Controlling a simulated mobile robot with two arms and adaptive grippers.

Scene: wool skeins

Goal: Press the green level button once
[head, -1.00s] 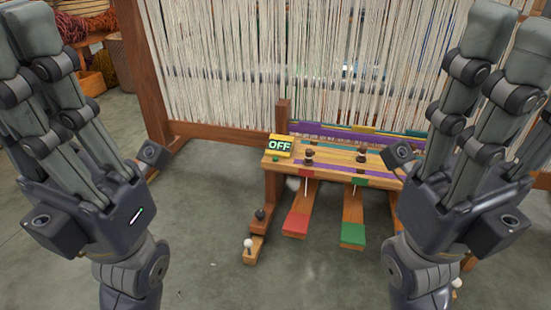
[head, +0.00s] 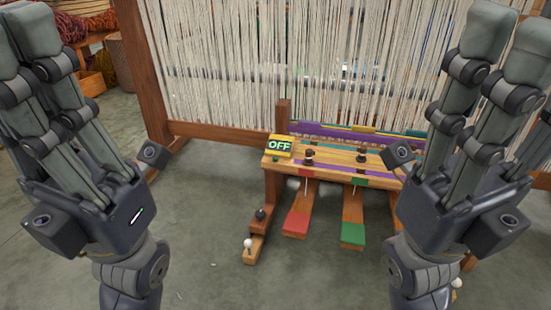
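A small green button (head: 275,159) sits on the left end of a wooden bench (head: 330,168), just below a yellow box with a display reading OFF (head: 279,146). A red pedal (head: 296,223) and a green pedal (head: 352,234) hang below the bench, side by side. My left gripper (head: 88,95) is raised at the left, fingers spread and empty. My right gripper (head: 452,98) is raised at the right, also spread and empty, and covers the bench's right end. Both are apart from the bench, button and pedals.
A large wooden loom frame (head: 134,75) with hanging pale threads (head: 230,70) stands behind the bench. Small knobs, one black (head: 260,214) and one white (head: 248,243), stand on a low wooden piece. Wool skeins (head: 105,65) lie at the back left.

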